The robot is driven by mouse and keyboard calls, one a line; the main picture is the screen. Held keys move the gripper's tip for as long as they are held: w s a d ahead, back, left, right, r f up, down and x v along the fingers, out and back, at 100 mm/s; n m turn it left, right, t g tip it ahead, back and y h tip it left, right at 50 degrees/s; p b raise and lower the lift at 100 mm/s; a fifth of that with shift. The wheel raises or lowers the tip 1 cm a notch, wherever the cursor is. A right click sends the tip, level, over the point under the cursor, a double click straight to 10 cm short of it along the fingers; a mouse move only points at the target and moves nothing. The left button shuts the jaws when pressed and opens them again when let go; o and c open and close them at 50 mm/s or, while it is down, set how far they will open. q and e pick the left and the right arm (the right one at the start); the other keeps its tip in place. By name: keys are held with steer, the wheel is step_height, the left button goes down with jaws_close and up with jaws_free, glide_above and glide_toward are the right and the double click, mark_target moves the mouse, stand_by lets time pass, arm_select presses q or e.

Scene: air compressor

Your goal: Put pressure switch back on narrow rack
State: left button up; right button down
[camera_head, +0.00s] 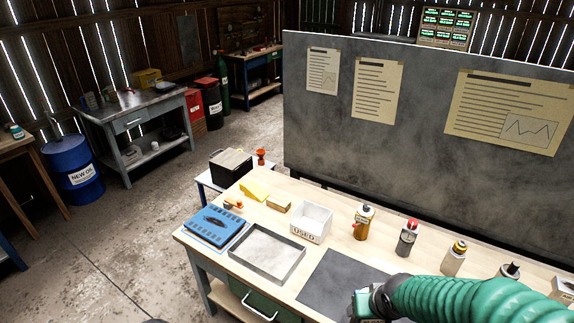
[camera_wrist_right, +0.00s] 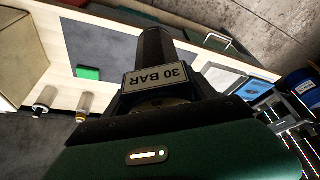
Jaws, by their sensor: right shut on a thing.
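In the right wrist view, my right gripper (camera_wrist_right: 160,95) is shut on a dark part with a pale "30 BAR" plate (camera_wrist_right: 156,78), which appears to be the pressure switch. The plate reads upside down, and a dark block extends beyond it. In the head view, my green ribbed right arm enters from the lower right over the bench, with the right gripper (camera_head: 366,303) at the bottom edge above a dark mat (camera_head: 335,280). The held part is not clear there. I cannot make out a narrow rack in either view. My left gripper is not in view.
On the bench are a grey tray (camera_head: 268,254), a white "USED" bin (camera_head: 312,222), a blue case (camera_head: 215,226) and several bottles, including an amber one (camera_head: 363,222). A grey board (camera_head: 400,130) stands behind. A green block (camera_wrist_right: 88,72) shows in the wrist view.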

step_height(320, 180, down, 5)
steer(key=b, duration=0.3)
steer(key=shift+f, duration=0.15)
steer(key=shift+s+f, duration=0.25)
steer(key=shift+f, duration=0.1)
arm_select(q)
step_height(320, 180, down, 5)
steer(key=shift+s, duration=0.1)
arm_select(e)
steer(key=s+f, duration=0.3)
steer(key=f, duration=0.1)
steer(key=shift+s, duration=0.25)
